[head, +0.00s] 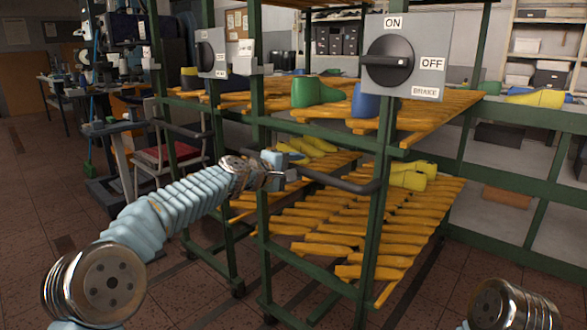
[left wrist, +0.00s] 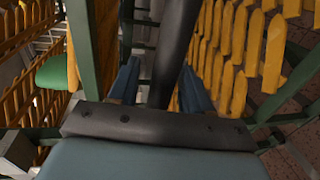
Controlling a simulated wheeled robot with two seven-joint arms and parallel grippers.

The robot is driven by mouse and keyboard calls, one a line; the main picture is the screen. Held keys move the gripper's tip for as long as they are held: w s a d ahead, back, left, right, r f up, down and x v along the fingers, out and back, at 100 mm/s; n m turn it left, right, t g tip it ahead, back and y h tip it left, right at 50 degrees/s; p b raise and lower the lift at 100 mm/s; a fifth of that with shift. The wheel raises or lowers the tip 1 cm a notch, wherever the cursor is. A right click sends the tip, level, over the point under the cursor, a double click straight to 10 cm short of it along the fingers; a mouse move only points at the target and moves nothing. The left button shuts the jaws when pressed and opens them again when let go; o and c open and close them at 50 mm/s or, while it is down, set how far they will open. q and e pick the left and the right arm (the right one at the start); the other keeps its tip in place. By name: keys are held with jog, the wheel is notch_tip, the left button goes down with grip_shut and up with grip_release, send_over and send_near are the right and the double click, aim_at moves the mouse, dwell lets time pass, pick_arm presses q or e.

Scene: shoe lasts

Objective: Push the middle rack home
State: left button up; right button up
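The nearest rack has a green frame (head: 371,220), slatted orange shelves and a dark horizontal handle bar (head: 345,183) across its front. I cannot tell for certain that it is the middle rack. My left gripper (head: 287,174) is at the left part of this bar. In the left wrist view the bar (left wrist: 175,50) runs between the two blue fingers (left wrist: 158,88), with a gap visible on its left side. My right gripper is out of view.
A second green rack with its own brake box (head: 205,55) and handle (head: 183,131) stands to the left. Green, blue and yellow shoe lasts (head: 316,92) lie on the shelves. A long green frame (head: 520,185) stands at right. Tiled floor (head: 50,200) is open at left.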

pick_arm(q)
jog(key=b+v, duration=0.4)
jog(key=v, duration=0.9)
jog(key=shift+s+a, duration=0.25)
jog(key=shift+s, duration=0.1)
